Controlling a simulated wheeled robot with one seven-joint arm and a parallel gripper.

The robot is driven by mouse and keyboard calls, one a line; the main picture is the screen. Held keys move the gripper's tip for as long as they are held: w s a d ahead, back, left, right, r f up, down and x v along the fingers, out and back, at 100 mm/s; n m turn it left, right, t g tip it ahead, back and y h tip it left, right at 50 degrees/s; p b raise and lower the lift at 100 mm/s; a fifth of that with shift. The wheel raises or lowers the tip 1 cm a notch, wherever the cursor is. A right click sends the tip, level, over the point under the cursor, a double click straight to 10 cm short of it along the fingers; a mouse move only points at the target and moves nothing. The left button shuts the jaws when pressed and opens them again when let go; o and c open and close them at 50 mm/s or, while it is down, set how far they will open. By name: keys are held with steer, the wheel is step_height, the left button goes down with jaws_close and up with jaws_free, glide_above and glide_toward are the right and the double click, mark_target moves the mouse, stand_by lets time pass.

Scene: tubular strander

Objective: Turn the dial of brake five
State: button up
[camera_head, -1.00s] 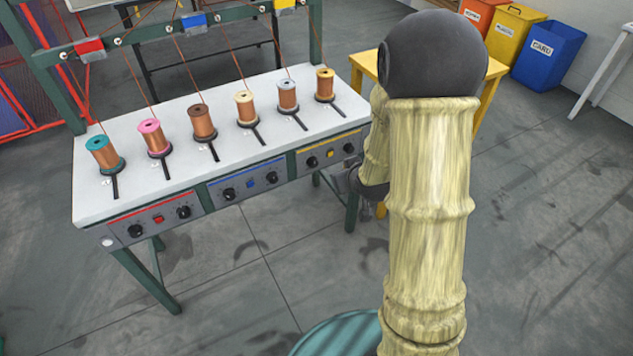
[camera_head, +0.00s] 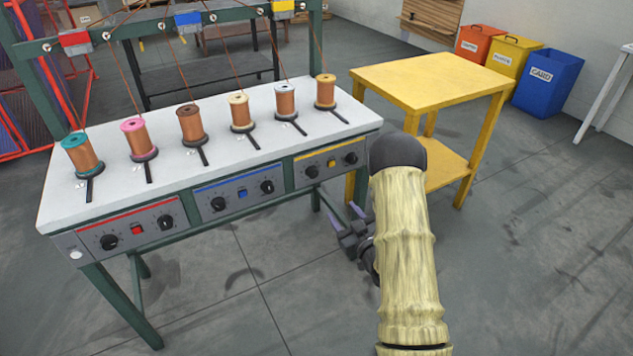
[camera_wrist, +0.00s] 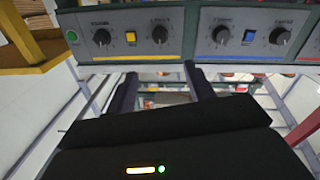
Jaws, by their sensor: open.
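The yellow-striped control panel (camera_head: 330,165) is on the right end of the bench front. Its left dial (camera_head: 311,171), fifth counting from the left, is a black knob; the right dial (camera_head: 351,158) is sixth. I cannot read the brake numbers. The wrist view is upside down, with the fifth dial (camera_wrist: 159,34) near the top centre and the sixth dial (camera_wrist: 101,37) left of it. My gripper (camera_head: 346,217) is open and empty, below and in front of the panel. In the wrist view its fingers (camera_wrist: 160,78) point towards the panel, apart from the fifth dial.
The white bench top (camera_head: 225,160) carries several wire spools. A blue-striped panel (camera_head: 242,194) and a red-striped panel (camera_head: 137,231) lie left of the yellow one. A yellow table (camera_head: 430,78) stands right of the bench. The floor in front is clear.

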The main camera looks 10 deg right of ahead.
mark_target(314, 175)
steer(key=b+x, duration=0.1)
steer(key=x, duration=1.6)
steer(key=shift+w+a+b, duration=0.2)
steer(key=shift+b, duration=0.1)
steer(key=c, duration=1)
